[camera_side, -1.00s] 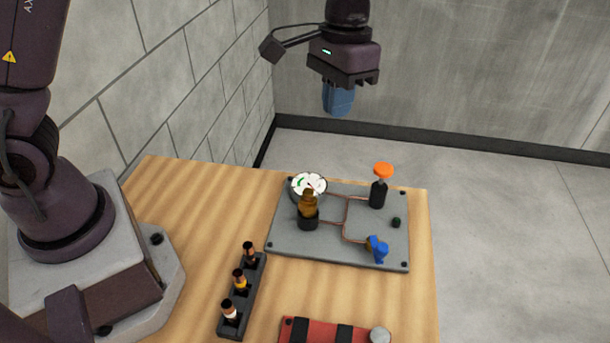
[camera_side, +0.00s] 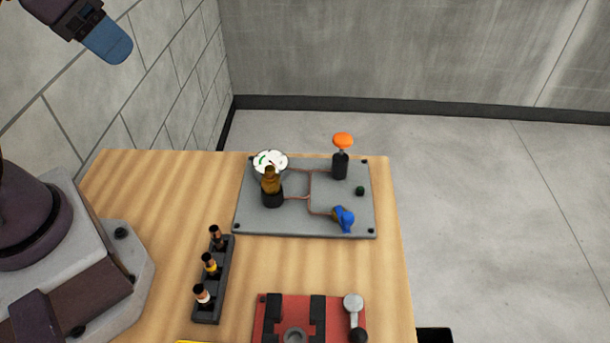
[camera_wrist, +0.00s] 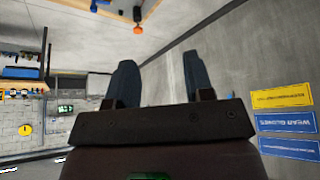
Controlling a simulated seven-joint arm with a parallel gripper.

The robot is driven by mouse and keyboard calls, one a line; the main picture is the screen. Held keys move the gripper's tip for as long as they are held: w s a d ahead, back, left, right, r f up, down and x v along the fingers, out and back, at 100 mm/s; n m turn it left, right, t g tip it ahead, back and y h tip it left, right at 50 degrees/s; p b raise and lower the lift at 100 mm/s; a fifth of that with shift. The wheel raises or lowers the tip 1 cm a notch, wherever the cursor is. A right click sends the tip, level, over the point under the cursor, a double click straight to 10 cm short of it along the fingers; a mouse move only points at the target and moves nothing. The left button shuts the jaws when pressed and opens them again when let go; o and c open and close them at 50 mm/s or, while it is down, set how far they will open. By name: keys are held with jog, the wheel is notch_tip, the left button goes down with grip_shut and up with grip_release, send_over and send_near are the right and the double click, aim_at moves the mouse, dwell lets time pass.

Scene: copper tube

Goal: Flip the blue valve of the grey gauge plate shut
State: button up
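The grey gauge plate (camera_side: 290,226) lies flat on the wooden table and bears a white gauge (camera_side: 270,161), thin copper tubing and fittings. The blue valve (camera_side: 344,219) sits near its front right corner; its exact handle angle is hard to tell. My gripper (camera_side: 108,43) is high at the upper left of the side view, well away from the plate. In the wrist view my gripper (camera_wrist: 157,72) has its two blue fingers apart with nothing between them. Part of the blue valve (camera_wrist: 98,4) shows at the top edge there.
An orange-topped black fitting (camera_side: 341,150) and an amber fitting (camera_side: 271,188) stand up from the plate. A dark rack (camera_side: 211,290) with bottles stands left of the plate. A red block (camera_side: 275,320) with a lever lies in front. Bare table separates them.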

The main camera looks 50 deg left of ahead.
notch_tip(320, 180, down, 2)
jog(key=w+d+m+g, duration=0.1)
jog(key=d, duration=0.1)
jog(key=n+g, duration=0.2)
jog(key=g, duration=0.3)
send_over(348, 214)
notch_tip(348, 214, down, 14)
notch_tip(348, 214, down, 13)
jog(key=shift+d+f, duration=0.1)
jog(key=shift+f, duration=0.05)
